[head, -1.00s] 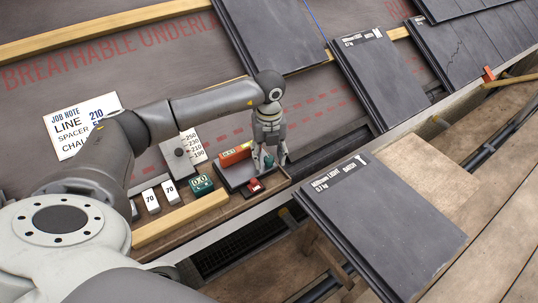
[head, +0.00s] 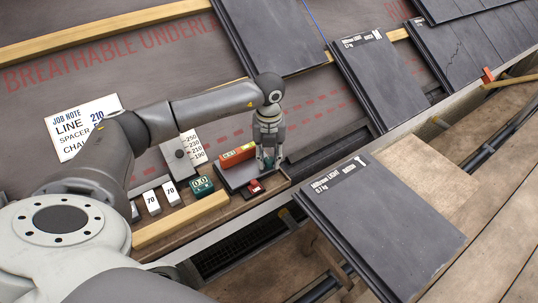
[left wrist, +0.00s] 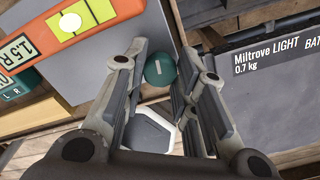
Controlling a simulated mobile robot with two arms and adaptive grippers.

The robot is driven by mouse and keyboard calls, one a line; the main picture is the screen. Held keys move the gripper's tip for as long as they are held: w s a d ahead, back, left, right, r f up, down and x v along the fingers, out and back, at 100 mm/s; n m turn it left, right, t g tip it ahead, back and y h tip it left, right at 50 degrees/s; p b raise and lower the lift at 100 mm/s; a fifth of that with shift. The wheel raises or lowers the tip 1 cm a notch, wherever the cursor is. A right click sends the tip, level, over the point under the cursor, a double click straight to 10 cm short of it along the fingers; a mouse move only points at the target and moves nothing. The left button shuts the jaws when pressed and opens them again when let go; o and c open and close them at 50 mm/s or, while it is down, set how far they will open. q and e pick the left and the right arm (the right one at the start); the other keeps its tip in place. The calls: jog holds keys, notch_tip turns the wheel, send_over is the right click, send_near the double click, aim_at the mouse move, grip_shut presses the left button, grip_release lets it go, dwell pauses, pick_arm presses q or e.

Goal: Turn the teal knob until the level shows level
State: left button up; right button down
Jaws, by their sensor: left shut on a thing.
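The teal knob (left wrist: 160,70), with a pale mark on its top, sits at the edge of a grey plate (head: 233,178). My left gripper (head: 268,163) is down over it, one finger on each side, shut on the knob; in the left wrist view the fingers (left wrist: 161,76) flank it. In the head view the fingers mostly hide the knob. The orange level (head: 237,155) lies on the plate. Its yellow window (left wrist: 86,16) holds a white bubble near the middle, and its small readout (left wrist: 15,45) shows "1.5 R". My right gripper is not in view.
A teal box reading 0.0 (head: 202,186), white blocks marked 70 (head: 152,202) and a small red item (head: 256,187) lie near the plate. A wooden batten (head: 180,219) runs in front. A dark tile stack (head: 385,225) stands close on the right.

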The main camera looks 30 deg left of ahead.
pick_arm(q)
jog(key=m, duration=0.2)
jog(key=shift+m+p, duration=0.35)
jog(key=shift+m, duration=0.05)
jog(key=m, duration=0.2)
jog(key=shift+m+p, duration=0.3)
jog(key=m, duration=0.3)
jog(key=shift+m, duration=0.3)
jog(key=m, duration=0.3)
jog(key=shift+p, duration=0.3)
jog(key=shift+s+f+m, duration=0.1)
jog(key=shift+m, duration=1.7)
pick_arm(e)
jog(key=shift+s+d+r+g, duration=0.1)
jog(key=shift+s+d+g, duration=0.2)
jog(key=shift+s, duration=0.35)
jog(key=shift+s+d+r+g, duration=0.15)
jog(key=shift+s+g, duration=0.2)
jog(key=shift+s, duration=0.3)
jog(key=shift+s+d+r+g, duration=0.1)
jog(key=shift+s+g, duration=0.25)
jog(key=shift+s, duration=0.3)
pick_arm(q)
jog(key=o, duration=1)
jog(key=shift+f, duration=0.1)
jog(key=shift+c, duration=0.2)
jog(key=shift+o, duration=0.5)
